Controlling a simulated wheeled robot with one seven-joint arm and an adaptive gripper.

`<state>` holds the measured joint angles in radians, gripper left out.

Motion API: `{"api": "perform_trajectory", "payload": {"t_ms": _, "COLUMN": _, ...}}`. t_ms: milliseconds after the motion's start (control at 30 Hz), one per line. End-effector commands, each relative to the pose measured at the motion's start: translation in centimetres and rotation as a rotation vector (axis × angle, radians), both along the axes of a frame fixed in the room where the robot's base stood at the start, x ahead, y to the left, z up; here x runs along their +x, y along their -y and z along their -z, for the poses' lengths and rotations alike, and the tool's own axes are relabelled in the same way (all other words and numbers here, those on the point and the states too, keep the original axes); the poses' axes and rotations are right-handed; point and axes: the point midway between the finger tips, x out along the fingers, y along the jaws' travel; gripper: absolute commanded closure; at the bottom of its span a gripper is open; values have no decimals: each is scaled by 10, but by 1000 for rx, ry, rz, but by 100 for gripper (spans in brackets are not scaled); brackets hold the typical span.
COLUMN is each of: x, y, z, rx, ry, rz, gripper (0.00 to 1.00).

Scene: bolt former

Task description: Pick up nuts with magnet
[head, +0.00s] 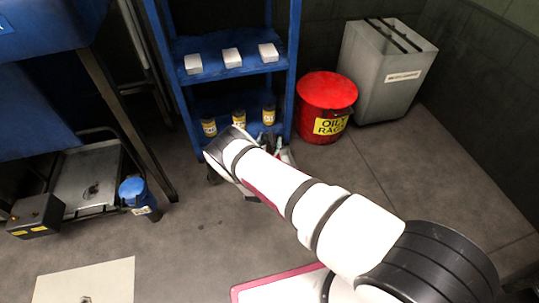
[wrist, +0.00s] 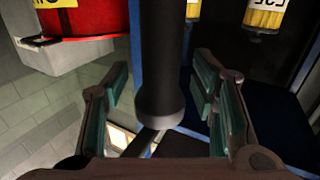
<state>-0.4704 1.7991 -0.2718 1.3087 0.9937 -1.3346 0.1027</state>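My gripper (wrist: 165,110) is open, with its green-padded fingers apart. A dark cylinder with a flared end (wrist: 160,95) stands between the fingers in the wrist view; it may be the magnet tool. Gaps show on both sides of it, so I see no grip on it. In the head view my gripper (head: 284,157) is mostly hidden behind my arm, by the blue shelf rack's lower part. A small dark heap (head: 92,190) lies in the grey tray (head: 72,180) at left; it is too small to tell whether it is nuts.
The blue rack (head: 292,60) holds white boxes (head: 232,58) above and yellow-labelled containers (head: 239,117) below. A red oily-rags bin (head: 327,100) and grey bin (head: 385,75) stand right of it. A blue canister (head: 136,195) and dark box (head: 35,215) stand left. Middle floor is clear.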

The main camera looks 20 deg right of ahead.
Motion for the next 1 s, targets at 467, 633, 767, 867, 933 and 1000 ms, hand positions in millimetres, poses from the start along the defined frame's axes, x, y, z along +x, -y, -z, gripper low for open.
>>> {"api": "perform_trajectory", "payload": {"t_ms": 467, "x": 0, "y": 0, "z": -1, "rx": 0, "ry": 3, "rz": 0, "gripper": 100}}
{"api": "perform_trajectory", "payload": {"t_ms": 633, "x": 0, "y": 0, "z": -3, "rx": -1, "ry": 2, "rz": 0, "gripper": 100}}
{"api": "perform_trajectory", "payload": {"t_ms": 767, "x": 1, "y": 0, "z": -9, "rx": 0, "ry": 3, "rz": 0, "gripper": 100}}
{"api": "perform_trajectory", "payload": {"t_ms": 867, "x": 1, "y": 0, "z": -18, "rx": 0, "ry": 3, "rz": 0, "gripper": 100}}
{"api": "perform_trajectory", "payload": {"t_ms": 933, "x": 1, "y": 0, "z": -26, "rx": 0, "ry": 3, "rz": 0, "gripper": 100}}
{"api": "perform_trajectory", "payload": {"t_ms": 1000, "x": 1, "y": -1, "z": -35, "rx": -1, "ry": 4, "rz": 0, "gripper": 100}}
